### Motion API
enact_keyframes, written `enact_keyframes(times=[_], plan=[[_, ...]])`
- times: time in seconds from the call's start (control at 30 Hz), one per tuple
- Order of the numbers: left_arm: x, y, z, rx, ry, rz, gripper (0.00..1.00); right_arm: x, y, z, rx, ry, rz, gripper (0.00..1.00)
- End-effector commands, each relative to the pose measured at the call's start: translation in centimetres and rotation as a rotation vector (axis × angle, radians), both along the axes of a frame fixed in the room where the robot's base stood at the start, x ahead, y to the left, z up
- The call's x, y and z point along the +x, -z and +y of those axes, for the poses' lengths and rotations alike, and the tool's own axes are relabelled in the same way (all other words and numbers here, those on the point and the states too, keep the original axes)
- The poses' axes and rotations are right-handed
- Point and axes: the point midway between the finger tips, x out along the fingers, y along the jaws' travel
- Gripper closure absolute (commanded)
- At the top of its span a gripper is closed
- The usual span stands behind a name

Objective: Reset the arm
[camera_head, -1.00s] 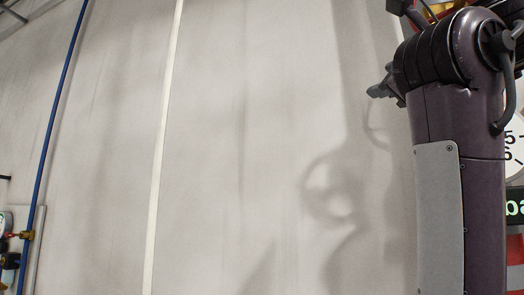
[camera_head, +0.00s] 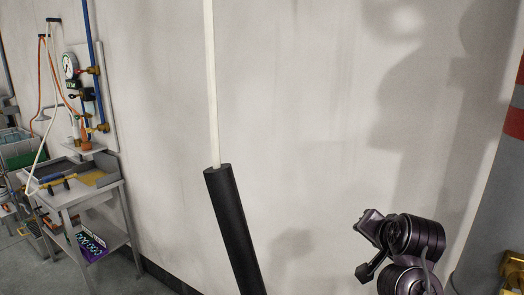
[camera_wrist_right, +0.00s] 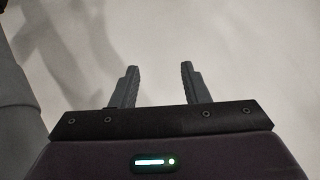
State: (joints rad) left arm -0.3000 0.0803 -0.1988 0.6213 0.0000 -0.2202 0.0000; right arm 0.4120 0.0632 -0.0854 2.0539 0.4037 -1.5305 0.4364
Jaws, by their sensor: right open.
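My right gripper shows in the right wrist view (camera_wrist_right: 159,68) with its two dark fingers apart and nothing between them. Beyond the fingers is a plain pale surface with soft shadows. In the head view, dark joints of my arm (camera_head: 412,240) show at the lower right, in front of the pale wall (camera_head: 300,130). The finger gap cannot be made out there. My left gripper is not in view.
A metal bench (camera_head: 74,196) stands at the left below a gauge panel with hoses (camera_head: 84,85). A black sleeve (camera_head: 235,230) covers the lower part of a white wall strip (camera_head: 211,90). A grey column (camera_head: 490,210) stands at the right.

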Motion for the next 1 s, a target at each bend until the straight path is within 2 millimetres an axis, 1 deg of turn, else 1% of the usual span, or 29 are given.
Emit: enact_keyframes(times=[0.03, 0.07, 0.1, 0.17, 0.2, 0.27, 0.3, 0.4, 0.5, 0.6, 0.8, 0.9, 0.93, 1.0], plan=[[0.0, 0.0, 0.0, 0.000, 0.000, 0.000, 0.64, -1.8, 3.5, 0.3, -0.055, -0.047, 0.063, 0.59], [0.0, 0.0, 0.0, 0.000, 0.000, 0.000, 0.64, -2.9, 5.1, 0.6, -0.086, -0.079, 0.094, 0.59], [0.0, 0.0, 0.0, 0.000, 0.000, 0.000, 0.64, -4.4, 7.2, 0.9, -0.129, -0.122, 0.136, 0.59], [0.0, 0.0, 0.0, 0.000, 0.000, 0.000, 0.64, -6.8, 10.2, 1.3, -0.188, -0.188, 0.198, 0.59], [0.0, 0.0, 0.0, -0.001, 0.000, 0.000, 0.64, -8.5, 12.0, 1.6, -0.226, -0.236, 0.238, 0.59], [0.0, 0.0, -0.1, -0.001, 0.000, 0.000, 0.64, -11.1, 14.5, 2.1, -0.279, -0.308, 0.296, 0.59], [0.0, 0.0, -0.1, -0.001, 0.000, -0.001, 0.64, -12.8, 15.8, 2.3, -0.309, -0.353, 0.330, 0.59], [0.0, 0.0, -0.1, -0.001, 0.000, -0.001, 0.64, -16.3, 18.3, 2.9, -0.367, -0.453, 0.398, 0.59], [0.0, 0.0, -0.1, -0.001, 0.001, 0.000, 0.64, -19.2, 19.9, 3.4, -0.407, -0.534, 0.451, 0.59], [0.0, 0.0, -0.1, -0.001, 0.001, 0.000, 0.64, -21.8, 21.2, 3.8, -0.438, -0.605, 0.493, 0.59], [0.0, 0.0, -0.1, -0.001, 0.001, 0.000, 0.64, -26.2, 22.8, 4.4, -0.483, -0.730, 0.563, 0.59], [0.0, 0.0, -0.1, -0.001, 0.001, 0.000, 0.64, -28.0, 23.5, 4.6, -0.499, -0.784, 0.592, 0.59], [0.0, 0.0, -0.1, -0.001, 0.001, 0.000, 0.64, -27.4, 24.5, 4.7, -0.498, -0.781, 0.591, 0.59], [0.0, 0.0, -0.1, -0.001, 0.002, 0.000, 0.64, -26.8, 26.3, 4.7, -0.495, -0.781, 0.596, 0.59]])
